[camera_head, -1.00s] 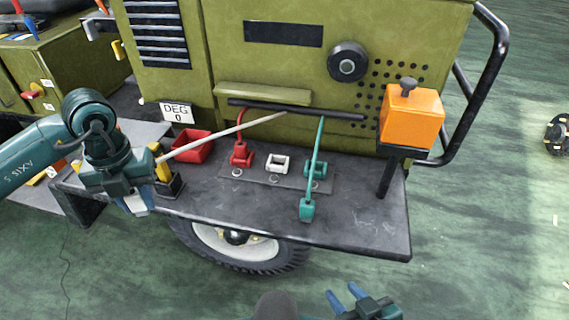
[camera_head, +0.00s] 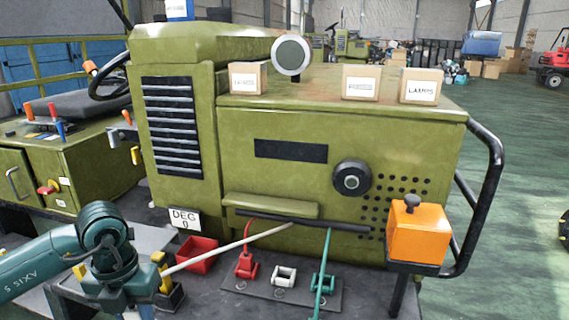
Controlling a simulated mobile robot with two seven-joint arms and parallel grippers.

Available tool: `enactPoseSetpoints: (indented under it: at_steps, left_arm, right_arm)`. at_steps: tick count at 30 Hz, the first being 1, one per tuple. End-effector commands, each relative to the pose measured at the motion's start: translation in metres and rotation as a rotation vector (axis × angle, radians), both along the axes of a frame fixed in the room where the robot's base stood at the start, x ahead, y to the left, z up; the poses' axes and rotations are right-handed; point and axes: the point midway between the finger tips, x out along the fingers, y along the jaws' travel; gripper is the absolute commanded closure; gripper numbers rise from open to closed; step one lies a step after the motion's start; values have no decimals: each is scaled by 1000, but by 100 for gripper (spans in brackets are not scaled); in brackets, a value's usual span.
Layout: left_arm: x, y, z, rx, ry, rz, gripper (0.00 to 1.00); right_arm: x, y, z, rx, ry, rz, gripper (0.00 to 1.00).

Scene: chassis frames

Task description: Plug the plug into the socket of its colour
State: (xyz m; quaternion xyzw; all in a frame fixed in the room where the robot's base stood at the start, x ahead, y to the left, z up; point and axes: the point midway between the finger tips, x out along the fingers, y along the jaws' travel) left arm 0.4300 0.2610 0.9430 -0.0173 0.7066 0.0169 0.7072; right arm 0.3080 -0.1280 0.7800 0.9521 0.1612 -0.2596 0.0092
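A red socket (camera_head: 246,268), a white socket (camera_head: 284,275) and a teal socket (camera_head: 322,282) stand in a row on a dark plate. A red cable (camera_head: 248,232) runs down into the red socket. The white socket looks empty. A white cable (camera_head: 228,247) stretches left from the black bar toward my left gripper; its end is hidden there. A teal cable (camera_head: 327,258) hangs in front of the teal socket; its lower end is out of view. My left gripper (camera_head: 137,313) points down at the bottom left, its fingertips cut off by the picture edge. My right gripper is out of view.
A red tray (camera_head: 197,256) and a yellow-and-black stand (camera_head: 170,290) are near my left gripper. An orange box (camera_head: 418,235) stands at the right beside a black rail (camera_head: 494,190). Several cardboard boxes (camera_head: 361,83) sit on the green machine (camera_head: 300,190).

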Motion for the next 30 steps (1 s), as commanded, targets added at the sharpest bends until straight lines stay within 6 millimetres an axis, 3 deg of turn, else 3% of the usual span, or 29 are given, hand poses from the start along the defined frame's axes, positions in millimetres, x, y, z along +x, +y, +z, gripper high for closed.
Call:
enactPoseSetpoints:
  at_steps: [30]
  left_arm:
    - [-25, -54, 43, 5, -7, -2463, 94]
  right_arm:
    - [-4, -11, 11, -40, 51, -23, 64]
